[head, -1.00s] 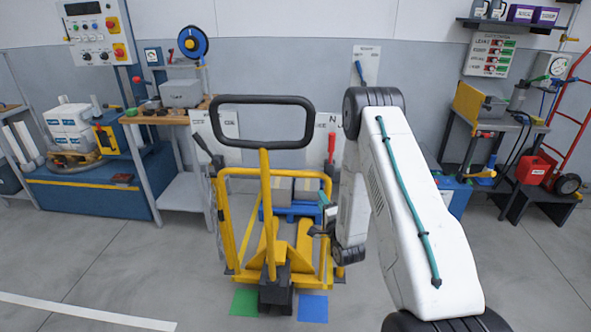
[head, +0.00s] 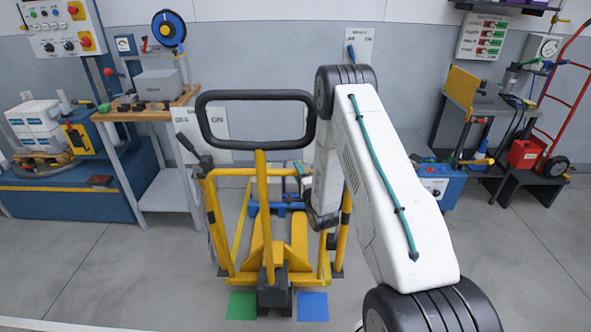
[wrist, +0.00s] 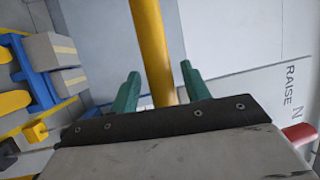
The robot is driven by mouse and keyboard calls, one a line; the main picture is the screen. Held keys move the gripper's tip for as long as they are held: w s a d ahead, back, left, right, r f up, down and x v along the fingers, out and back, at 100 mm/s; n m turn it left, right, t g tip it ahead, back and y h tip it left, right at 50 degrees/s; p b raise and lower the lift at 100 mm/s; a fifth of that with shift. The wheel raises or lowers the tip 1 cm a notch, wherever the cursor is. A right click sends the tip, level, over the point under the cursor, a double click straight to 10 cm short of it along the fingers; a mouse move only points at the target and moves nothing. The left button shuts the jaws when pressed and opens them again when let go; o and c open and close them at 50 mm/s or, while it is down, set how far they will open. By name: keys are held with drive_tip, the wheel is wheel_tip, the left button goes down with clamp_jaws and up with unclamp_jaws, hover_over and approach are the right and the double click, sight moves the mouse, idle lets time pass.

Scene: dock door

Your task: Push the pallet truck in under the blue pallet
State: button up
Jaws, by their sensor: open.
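The pallet truck (head: 267,255) stands in the middle of the head view, its black loop handle (head: 256,93) towards me. Its yellow forks (head: 300,235) point away from me. The blue pallet (head: 276,208) lies beyond, partly hidden by the truck; how far the forks reach under it I cannot tell. The wrist view shows the blue pallet (wrist: 36,84) with grey-brown boxes at left. My gripper (wrist: 160,76) is open, its green fingers either side of a yellow bar (wrist: 151,45); contact is unclear.
Yellow upright rails (head: 215,235) stand around the truck. Flat green (head: 241,305) and blue (head: 313,306) squares lie at its foot. A wooden-topped bench (head: 150,108) stands left, a dark bench (head: 492,105) and red hand truck (head: 575,85) right. Grey floor is open on both sides.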

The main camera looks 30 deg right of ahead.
drive_tip(key=shift+x, duration=1.15)
drive_tip(key=shift+c, duration=0.4)
